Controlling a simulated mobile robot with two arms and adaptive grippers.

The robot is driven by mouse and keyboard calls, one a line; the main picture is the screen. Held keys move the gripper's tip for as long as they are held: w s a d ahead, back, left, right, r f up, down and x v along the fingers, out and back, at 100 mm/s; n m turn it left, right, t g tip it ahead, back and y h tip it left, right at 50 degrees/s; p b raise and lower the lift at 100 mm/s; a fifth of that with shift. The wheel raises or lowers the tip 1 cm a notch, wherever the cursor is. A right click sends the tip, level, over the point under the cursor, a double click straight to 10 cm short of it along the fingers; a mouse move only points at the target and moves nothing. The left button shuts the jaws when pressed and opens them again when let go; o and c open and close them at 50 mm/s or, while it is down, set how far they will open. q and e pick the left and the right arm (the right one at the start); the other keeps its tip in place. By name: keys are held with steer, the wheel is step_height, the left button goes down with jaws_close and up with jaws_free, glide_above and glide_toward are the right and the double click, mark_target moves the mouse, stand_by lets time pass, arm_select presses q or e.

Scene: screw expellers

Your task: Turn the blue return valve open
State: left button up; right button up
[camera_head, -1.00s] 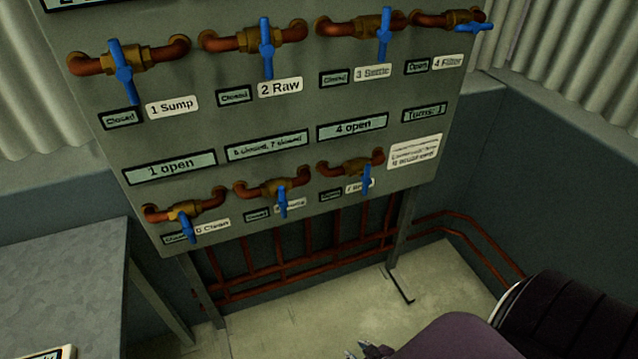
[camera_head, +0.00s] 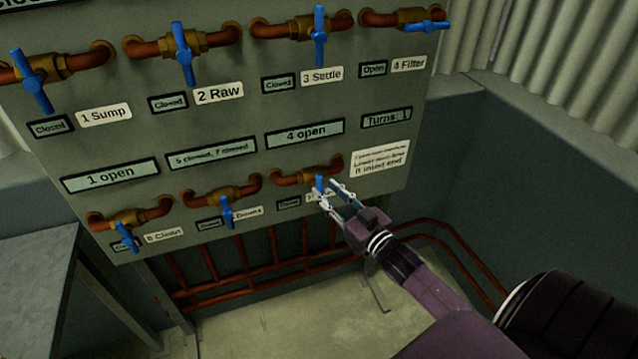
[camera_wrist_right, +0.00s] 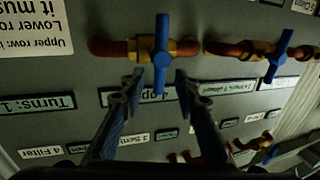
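The valve numbered 7 (camera_head: 304,178), at the right end of the panel's lower row, has a blue handle (camera_head: 320,187) that hangs downward, across its copper pipe. Its name label is mostly hidden behind my right gripper, and its small status plate (camera_head: 289,204) is too small to read surely. My right gripper (camera_head: 329,194) is open at this handle. In the right wrist view, turned upside down, the blue handle (camera_wrist_right: 162,55) shows between the two spread fingertips (camera_wrist_right: 159,79); I cannot tell whether they touch it. My left gripper is not in view.
Other blue-handled valves sit close by: 6 (camera_head: 226,211) beside it, 3 Settle (camera_head: 319,35) above, and 4 Filter (camera_head: 424,27) with its handle along the pipe. Displays read "1 open" (camera_head: 110,175), "4 open" (camera_head: 305,133) and "Turns: 1" (camera_head: 387,117). Red pipes run below the panel.

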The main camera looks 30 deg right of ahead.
mark_target(321, 186)
steer(key=shift+w+f, duration=0.1)
steer(key=shift+w, duration=2.05)
steer(key=shift+c, duration=0.6)
jaws_close()
